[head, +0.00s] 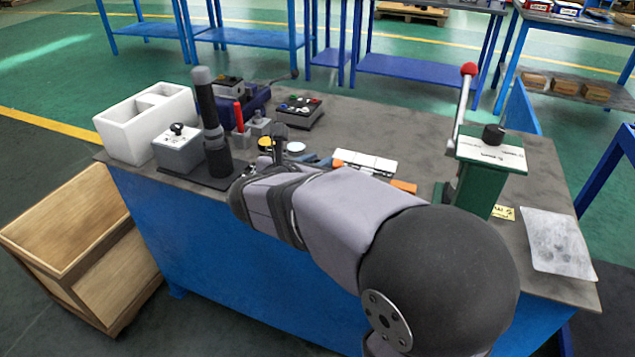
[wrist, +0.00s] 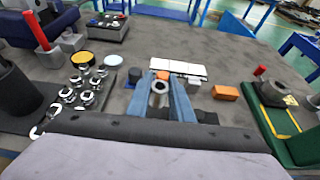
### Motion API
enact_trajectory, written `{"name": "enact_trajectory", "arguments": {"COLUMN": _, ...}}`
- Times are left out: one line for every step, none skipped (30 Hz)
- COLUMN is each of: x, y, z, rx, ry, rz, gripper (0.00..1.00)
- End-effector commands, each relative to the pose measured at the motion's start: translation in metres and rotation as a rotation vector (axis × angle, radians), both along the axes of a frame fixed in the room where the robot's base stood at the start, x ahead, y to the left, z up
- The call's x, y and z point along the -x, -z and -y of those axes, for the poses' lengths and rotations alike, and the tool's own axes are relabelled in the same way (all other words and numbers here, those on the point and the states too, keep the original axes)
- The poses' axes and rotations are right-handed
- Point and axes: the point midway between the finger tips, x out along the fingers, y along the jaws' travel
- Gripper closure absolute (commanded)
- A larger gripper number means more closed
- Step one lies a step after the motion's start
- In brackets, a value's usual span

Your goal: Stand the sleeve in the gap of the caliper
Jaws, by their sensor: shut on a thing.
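In the wrist view my gripper (wrist: 166,92) reaches forward with two blue fingers. Between them is a grey, hollow round piece, which looks like the sleeve (wrist: 158,91); its open end shows. The fingers are shut on it, above the bench. In the head view my arm covers most of the gripper and the sleeve. I cannot pick out the caliper or its gap for certain. A small dark-blue piece (wrist: 135,75) stands just left of the fingers, and an orange piece (wrist: 162,75) shows behind the sleeve.
The green press (head: 484,175) stands farther right. Left are shiny metal fittings (wrist: 78,92), a black post (head: 207,110) and a red-handled tool (head: 239,117). The back right of the bench is clear.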

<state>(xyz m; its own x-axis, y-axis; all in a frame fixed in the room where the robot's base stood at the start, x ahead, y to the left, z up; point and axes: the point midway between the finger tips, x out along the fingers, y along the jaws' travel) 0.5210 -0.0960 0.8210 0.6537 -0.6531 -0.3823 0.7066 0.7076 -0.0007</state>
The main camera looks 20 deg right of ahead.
Motion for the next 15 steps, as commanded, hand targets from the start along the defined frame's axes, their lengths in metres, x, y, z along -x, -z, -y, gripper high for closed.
{"name": "enact_trajectory", "arguments": {"x": 0.000, "y": 0.005, "z": 0.000, "rx": 0.001, "ry": 0.000, "rz": -0.002, "gripper": 1.00}}
{"name": "enact_trajectory", "arguments": {"x": 0.000, "y": 0.009, "z": 0.000, "rx": 0.002, "ry": 0.000, "rz": -0.003, "gripper": 1.00}}
{"name": "enact_trajectory", "arguments": {"x": 0.000, "y": 0.014, "z": 0.000, "rx": 0.001, "ry": 0.001, "rz": -0.004, "gripper": 1.00}}
{"name": "enact_trajectory", "arguments": {"x": 0.000, "y": 0.019, "z": 0.000, "rx": 0.001, "ry": 0.001, "rz": -0.004, "gripper": 1.00}}
{"name": "enact_trajectory", "arguments": {"x": 0.000, "y": 0.024, "z": 0.000, "rx": 0.001, "ry": -0.001, "rz": -0.004, "gripper": 1.00}}
{"name": "enact_trajectory", "arguments": {"x": 0.000, "y": 0.030, "z": 0.000, "rx": 0.001, "ry": -0.001, "rz": -0.004, "gripper": 1.00}}
{"name": "enact_trajectory", "arguments": {"x": 0.000, "y": 0.034, "z": 0.000, "rx": 0.002, "ry": 0.000, "rz": -0.005, "gripper": 1.00}}
{"name": "enact_trajectory", "arguments": {"x": 0.000, "y": 0.038, "z": 0.000, "rx": 0.002, "ry": 0.000, "rz": -0.005, "gripper": 1.00}}
{"name": "enact_trajectory", "arguments": {"x": 0.000, "y": 0.042, "z": 0.000, "rx": 0.002, "ry": 0.000, "rz": -0.003, "gripper": 1.00}}
{"name": "enact_trajectory", "arguments": {"x": 0.000, "y": 0.044, "z": 0.000, "rx": 0.002, "ry": 0.000, "rz": -0.003, "gripper": 1.00}}
{"name": "enact_trajectory", "arguments": {"x": 0.000, "y": 0.046, "z": 0.000, "rx": 0.002, "ry": 0.000, "rz": -0.003, "gripper": 1.00}}
{"name": "enact_trajectory", "arguments": {"x": 0.000, "y": 0.048, "z": 0.000, "rx": 0.001, "ry": 0.000, "rz": -0.002, "gripper": 1.00}}
{"name": "enact_trajectory", "arguments": {"x": 0.000, "y": 0.049, "z": 0.000, "rx": 0.000, "ry": 0.001, "rz": -0.002, "gripper": 1.00}}
{"name": "enact_trajectory", "arguments": {"x": 0.000, "y": 0.049, "z": 0.000, "rx": 0.000, "ry": 0.001, "rz": -0.002, "gripper": 1.00}}
{"name": "enact_trajectory", "arguments": {"x": 0.000, "y": 0.049, "z": 0.000, "rx": 0.000, "ry": 0.000, "rz": 0.000, "gripper": 1.00}}
